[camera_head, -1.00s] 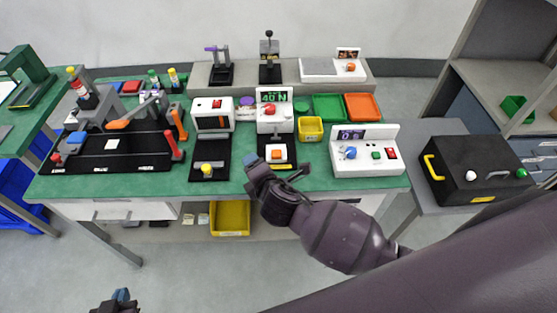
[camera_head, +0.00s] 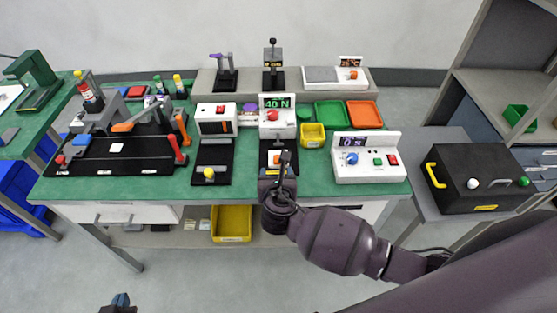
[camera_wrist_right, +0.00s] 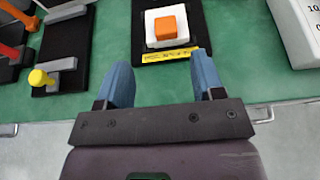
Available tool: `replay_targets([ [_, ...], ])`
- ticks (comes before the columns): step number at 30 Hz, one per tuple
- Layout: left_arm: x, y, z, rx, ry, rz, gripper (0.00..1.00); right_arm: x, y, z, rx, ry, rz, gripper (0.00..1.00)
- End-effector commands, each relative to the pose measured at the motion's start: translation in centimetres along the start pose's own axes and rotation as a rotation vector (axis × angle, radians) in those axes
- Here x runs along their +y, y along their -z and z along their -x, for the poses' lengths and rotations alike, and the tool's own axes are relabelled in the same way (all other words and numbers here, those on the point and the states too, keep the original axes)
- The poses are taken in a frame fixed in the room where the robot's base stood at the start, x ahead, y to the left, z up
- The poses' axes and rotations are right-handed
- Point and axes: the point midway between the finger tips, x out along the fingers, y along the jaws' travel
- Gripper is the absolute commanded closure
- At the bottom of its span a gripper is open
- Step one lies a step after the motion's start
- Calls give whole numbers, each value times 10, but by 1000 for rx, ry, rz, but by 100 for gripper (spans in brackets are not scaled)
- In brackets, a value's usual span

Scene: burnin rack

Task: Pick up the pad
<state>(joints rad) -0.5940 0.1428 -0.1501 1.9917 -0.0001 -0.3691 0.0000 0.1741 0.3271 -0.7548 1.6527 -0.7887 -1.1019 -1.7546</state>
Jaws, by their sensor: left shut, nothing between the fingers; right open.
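An orange pad (camera_wrist_right: 166,27) sits on a white block (camera_wrist_right: 152,20) on a black plate with a yellow label, seen in the right wrist view. In the head view the orange pad (camera_head: 277,160) is partly hidden by my right gripper. My right gripper (camera_wrist_right: 158,75) is open and empty; its two blue fingers point toward the plate, with the pad ahead of the gap between them. In the head view my right gripper (camera_head: 279,168) is over the bench's front edge. My left gripper (camera_head: 121,300) is shut and empty at the bottom left, well away from the bench.
The black plate belongs to a press with a 40 N display (camera_head: 277,103). A device with a yellow knob (camera_head: 209,174) stands left, and a white control box (camera_head: 366,168) right. A yellow bin (camera_head: 312,134) stands behind. Bare green bench (camera_head: 312,183) lies between press and control box.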

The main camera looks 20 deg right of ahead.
Motion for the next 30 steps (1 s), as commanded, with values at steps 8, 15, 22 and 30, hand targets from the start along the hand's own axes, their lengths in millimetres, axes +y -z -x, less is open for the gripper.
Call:
replay_targets([
  [8, 0, -7, 1, -9, 1, 1, 100, -1, 1, -19, 1, 0, 0, 38],
  [15, 0, -15, 2, -20, 2, 2, 100, -8, 4, -50, 1, 0, -1, 38],
  [22, 0, -15, -1, -17, 2, 1, 100, -8, 4, -66, 2, -1, -1, 38],
  [30, 1, -12, -3, -10, 1, 1, 100, -8, 4, -66, 2, -1, -2, 48],
])
